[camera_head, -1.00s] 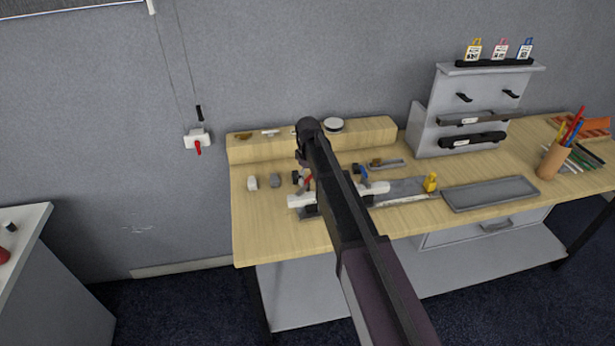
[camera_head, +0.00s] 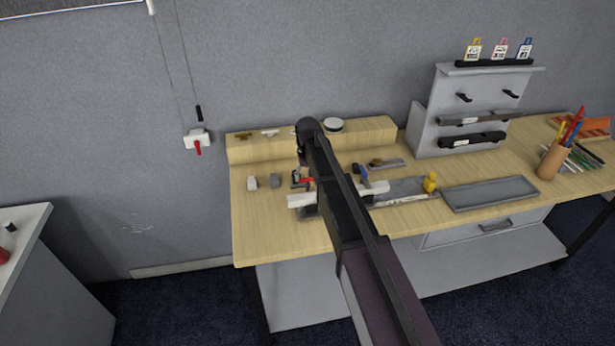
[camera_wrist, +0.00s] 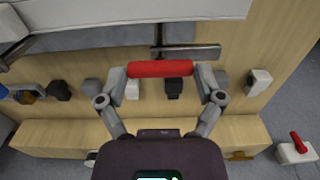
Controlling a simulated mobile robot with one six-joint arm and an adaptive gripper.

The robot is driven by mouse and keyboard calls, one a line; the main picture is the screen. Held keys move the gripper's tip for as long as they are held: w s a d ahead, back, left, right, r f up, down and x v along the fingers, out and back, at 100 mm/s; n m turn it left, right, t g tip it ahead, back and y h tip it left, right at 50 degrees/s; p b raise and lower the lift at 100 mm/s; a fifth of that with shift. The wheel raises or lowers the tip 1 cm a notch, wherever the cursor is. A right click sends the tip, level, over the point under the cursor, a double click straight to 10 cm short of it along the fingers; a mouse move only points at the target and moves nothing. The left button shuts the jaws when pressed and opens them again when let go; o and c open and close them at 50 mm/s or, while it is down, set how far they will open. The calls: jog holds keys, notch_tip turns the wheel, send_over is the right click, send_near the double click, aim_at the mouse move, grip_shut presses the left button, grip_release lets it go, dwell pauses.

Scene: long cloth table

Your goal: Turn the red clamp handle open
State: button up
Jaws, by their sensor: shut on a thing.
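The red clamp handle (camera_wrist: 160,69) lies lengthwise across the wrist view. My gripper (camera_wrist: 161,77) is shut on it, with one fingertip at each end. A grey metal bar with a thin upright (camera_wrist: 190,51) shows just beyond the handle, seemingly part of the clamp. In the head view the red handle (camera_head: 306,181) is a small, roughly level red strip at the left of my arm. My arm hides much of the clamp there.
A white block (camera_head: 302,200) stands in front of the handle. Small grey and white blocks (camera_head: 252,183) stand to its left. A raised wooden ledge (camera_head: 375,135) runs behind. A wall box with a red lever (camera_head: 198,147) hangs left. A grey tray (camera_head: 490,194) lies right.

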jog(key=shift+s, duration=0.1)
dwell(0.3)
jog(key=o, duration=0.9)
jog(key=shift+c, duration=0.2)
jog(key=shift+n, duration=0.5)
